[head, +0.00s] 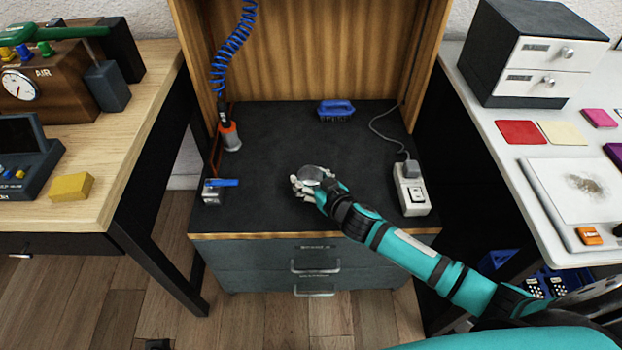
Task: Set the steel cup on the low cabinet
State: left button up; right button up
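The steel cup (313,173) is a small round grey shape at the end of my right arm, seen from above. My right gripper (304,188) has its pale fingers around the cup, over the middle of the low cabinet's dark top (270,135). The gripper and wrist hide part of the cup. I cannot tell whether its base touches the cabinet top. My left gripper is not in view.
The cabinet top also holds a blue brush (336,109), a power strip (411,190), a blue-handled tool (219,189) and an orange-and-grey nozzle on a coiled blue hose (230,136). Wooden walls enclose its back and sides. Clear surface surrounds the cup.

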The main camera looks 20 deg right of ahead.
jog(key=o, duration=0.4)
jog(key=shift+r, duration=0.15)
pick_arm(q)
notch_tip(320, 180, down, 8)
jog(key=p, duration=0.2)
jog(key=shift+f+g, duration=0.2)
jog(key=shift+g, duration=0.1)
pick_arm(e)
jog(key=v, duration=1.2)
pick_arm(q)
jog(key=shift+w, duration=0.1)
